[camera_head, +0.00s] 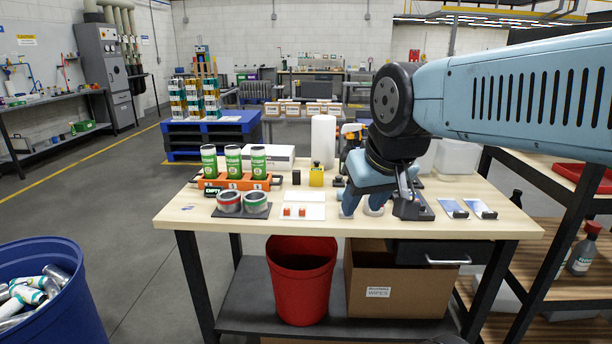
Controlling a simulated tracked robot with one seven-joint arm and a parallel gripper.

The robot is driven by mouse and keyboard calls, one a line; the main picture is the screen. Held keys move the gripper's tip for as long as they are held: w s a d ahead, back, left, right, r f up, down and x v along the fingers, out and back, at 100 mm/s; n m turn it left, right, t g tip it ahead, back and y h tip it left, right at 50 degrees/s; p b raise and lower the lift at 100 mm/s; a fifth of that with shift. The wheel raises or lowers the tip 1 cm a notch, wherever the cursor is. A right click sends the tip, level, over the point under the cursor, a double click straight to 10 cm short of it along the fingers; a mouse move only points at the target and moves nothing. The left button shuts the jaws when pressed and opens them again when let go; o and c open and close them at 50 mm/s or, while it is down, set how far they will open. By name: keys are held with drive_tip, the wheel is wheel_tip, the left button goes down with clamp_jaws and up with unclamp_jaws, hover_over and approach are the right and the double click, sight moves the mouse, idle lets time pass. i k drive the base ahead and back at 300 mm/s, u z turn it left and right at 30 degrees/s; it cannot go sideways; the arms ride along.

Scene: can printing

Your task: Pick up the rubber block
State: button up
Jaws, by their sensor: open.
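My gripper (378,204) is low over the right half of the wooden workbench (330,224). Its light-blue fingers are spread apart and point down. No object is visibly held. A dark block-like piece (411,210) is at the gripper's right side, on or just above the bench. It may be the rubber block, but I cannot tell whether a finger touches it. A small black block (296,177) also stands near the bench middle, left of a yellow container (316,177). The gripper and arm hide part of the bench behind them.
Left on the bench, several green-and-white cans (209,161) stand by an orange rack (236,183), with tape-like rolls (256,201) in front. Two red pieces (301,211) lie on a white sheet. Blue-white cards (453,208) lie right. A red bin (301,280) stands below.

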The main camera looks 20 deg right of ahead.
sight(296, 174)
drive_tip(key=z, duration=0.45)
drive_tip(key=i, duration=1.4)
drive_tip(key=u, duration=0.55)
